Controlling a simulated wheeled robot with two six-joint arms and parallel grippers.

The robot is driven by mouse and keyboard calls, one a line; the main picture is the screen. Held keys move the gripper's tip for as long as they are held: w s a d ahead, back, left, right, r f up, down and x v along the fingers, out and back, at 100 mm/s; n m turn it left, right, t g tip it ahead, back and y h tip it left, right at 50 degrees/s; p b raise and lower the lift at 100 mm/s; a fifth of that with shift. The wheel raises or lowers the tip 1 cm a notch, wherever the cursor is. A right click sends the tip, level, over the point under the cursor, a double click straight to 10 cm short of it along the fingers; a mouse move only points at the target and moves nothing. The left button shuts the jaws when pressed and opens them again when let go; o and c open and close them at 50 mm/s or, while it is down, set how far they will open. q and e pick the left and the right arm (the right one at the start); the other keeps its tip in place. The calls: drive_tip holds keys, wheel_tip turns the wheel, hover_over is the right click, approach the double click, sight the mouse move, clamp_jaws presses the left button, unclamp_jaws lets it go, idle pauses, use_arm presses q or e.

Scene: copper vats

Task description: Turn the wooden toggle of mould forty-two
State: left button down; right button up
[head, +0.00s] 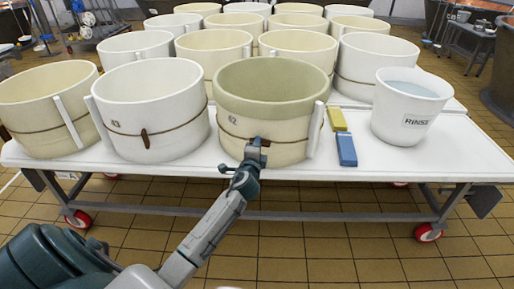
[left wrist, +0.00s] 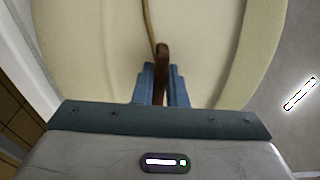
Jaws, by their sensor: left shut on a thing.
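The mould marked 42 (head: 274,92) is a cream round tub with a greenish rim, at the front middle of the white table in the head view. A brown cord runs around it. It also shows in the left wrist view (left wrist: 95,50). My left gripper (head: 257,143) is at its front wall. In the left wrist view its blue fingers (left wrist: 160,85) are shut on the brown wooden toggle (left wrist: 162,58), which stands roughly upright in that picture, beside the cord (left wrist: 148,22). The toggle is mostly hidden by the gripper in the head view. My right gripper does not show.
A white mould (head: 152,108) with its own toggle (head: 145,139) stands close on the left. A blue block (head: 346,150) and a yellow block (head: 337,119) lie to the right, beside a white RINSE bucket (head: 410,108). More moulds stand behind. The front table edge is clear.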

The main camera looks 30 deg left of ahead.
use_arm(q)
drive_tip(key=shift+f, duration=0.1)
idle(0.3)
drive_tip(key=c, duration=1.5)
unclamp_jaws()
drive_tip(key=shift+o, duration=0.2)
drive_tip(key=v, duration=1.1)
drive_tip(key=shift+a, duration=0.1)
